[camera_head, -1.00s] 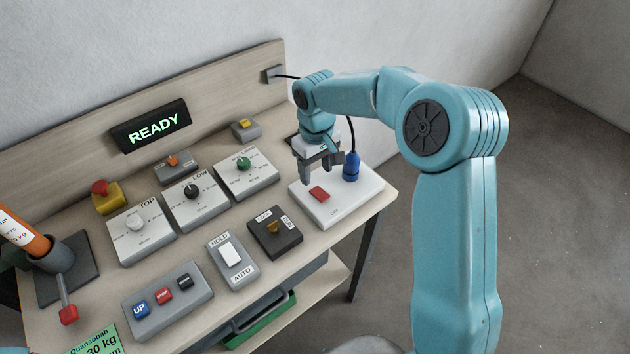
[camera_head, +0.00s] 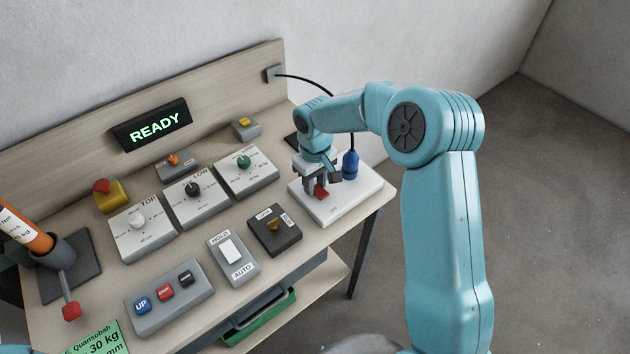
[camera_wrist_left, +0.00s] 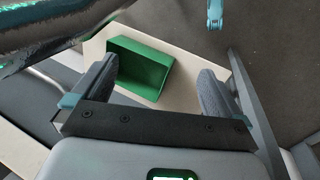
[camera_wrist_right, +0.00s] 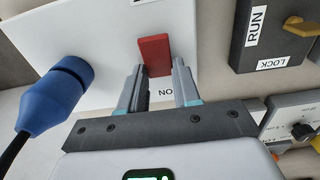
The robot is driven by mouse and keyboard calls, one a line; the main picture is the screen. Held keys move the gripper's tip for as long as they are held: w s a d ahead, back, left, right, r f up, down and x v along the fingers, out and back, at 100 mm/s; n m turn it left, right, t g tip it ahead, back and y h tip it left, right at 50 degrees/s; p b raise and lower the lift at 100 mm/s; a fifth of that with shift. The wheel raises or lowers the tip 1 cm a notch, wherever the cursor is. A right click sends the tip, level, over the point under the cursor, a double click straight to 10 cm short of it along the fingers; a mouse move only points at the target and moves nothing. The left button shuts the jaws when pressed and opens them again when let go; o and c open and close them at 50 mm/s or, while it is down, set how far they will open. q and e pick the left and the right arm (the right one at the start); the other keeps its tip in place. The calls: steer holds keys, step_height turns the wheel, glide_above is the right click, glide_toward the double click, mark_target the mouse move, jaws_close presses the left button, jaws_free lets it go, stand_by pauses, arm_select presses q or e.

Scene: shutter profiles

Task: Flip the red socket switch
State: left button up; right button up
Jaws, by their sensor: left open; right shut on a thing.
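The red socket switch (camera_head: 321,193) is a small red rocker on a white socket plate (camera_head: 352,205) at the right end of the bench. My right gripper (camera_head: 316,188) is down at it from above and partly hides it. In the right wrist view the red switch (camera_wrist_right: 154,52) shows between the fingertips, with an ON label on the gripper's side. My right gripper is shut on the switch; I cannot tell which way the rocker tilts. My left gripper (camera_wrist_left: 158,80) is open and empty in the left wrist view, away from the switch.
A blue plug (camera_head: 350,165) with a black cable stands on the plate beside my right gripper. A black RUN/LOCK switch box (camera_head: 274,232) and dial boxes (camera_head: 246,170) lie to the left. A green bin (camera_wrist_left: 140,68) sits below my left gripper. A panel (camera_head: 150,125) reads READY.

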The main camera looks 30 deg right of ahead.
steer(key=t+b, duration=0.1)
steer(key=b, duration=0.3)
steer(key=s+t+b, duration=0.1)
steer(key=t+b, duration=0.1)
steer(key=b, duration=0.3)
steer(key=shift+f+t, duration=0.1)
steer(key=shift+t, duration=0.2)
steer(key=shift+r+t+b, duration=0.25)
steer(key=shift+t+b, duration=0.05)
steer(key=shift+b, duration=0.15)
steer(key=shift+r, duration=0.1)
steer(key=o, duration=1.1)
steer(key=shift+c, duration=0.2)
steer(key=v, duration=1.6)
steer(key=shift+d+r+p, duration=0.2)
steer(key=shift+d+p, duration=0.05)
steer(key=shift+p, duration=0.1)
steer(key=shift+s, duration=0.2)
